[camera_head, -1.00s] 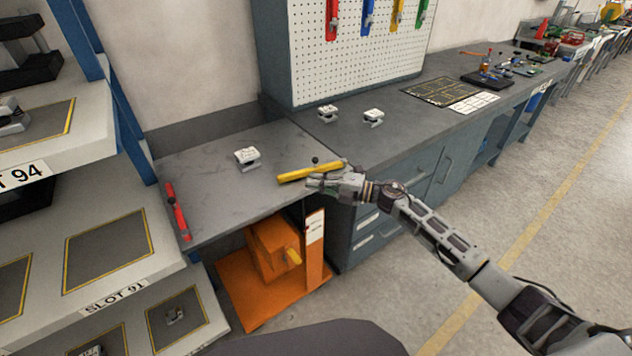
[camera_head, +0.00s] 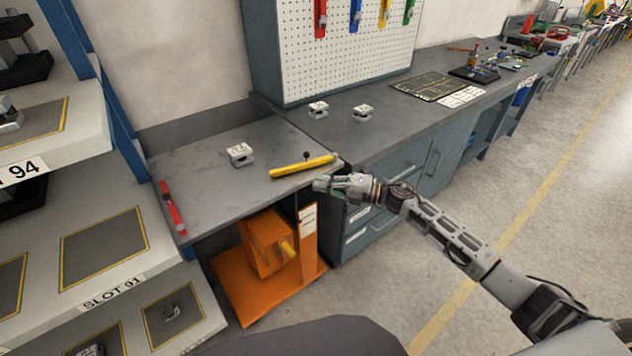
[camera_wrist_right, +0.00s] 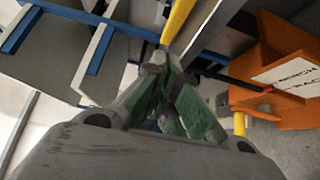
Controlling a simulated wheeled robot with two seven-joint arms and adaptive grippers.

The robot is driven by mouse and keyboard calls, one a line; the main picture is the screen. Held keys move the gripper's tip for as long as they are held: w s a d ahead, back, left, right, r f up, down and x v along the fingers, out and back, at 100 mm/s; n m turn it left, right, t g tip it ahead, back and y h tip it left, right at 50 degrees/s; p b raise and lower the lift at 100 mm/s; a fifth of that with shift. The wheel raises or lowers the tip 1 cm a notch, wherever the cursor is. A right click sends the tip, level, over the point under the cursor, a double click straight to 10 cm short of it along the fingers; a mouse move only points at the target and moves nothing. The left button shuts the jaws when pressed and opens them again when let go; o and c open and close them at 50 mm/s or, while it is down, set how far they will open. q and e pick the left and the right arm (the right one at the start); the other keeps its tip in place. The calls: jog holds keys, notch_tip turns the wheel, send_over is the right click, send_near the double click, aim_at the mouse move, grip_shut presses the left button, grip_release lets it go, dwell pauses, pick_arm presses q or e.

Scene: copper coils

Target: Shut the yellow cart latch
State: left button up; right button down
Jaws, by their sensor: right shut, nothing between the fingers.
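The yellow latch (camera_head: 303,167) is a bar with a small black knob. It lies along the right front edge of the grey cart top (camera_head: 215,200), its right end reaching the corner. My right gripper (camera_head: 320,185) is shut and empty, just in front of that edge, below the latch's right half and apparently apart from it. In the right wrist view the yellow bar (camera_wrist_right: 178,20) shows beyond the shut fingers (camera_wrist_right: 170,62); their tips partly hide its near end. My left gripper is not in view.
A red bar (camera_head: 172,207) lies at the cart top's left edge. A small white-topped block (camera_head: 240,154) sits on it. An orange unit (camera_head: 265,245) stands below. Shelving (camera_head: 105,250) is at left, a grey workbench (camera_head: 400,120) at right. Floor at right is clear.

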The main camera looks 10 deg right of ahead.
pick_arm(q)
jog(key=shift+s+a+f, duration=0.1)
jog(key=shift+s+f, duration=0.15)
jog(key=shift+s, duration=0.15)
pick_arm(e)
jog(key=v, duration=0.6)
jog(key=shift+s, duration=0.3)
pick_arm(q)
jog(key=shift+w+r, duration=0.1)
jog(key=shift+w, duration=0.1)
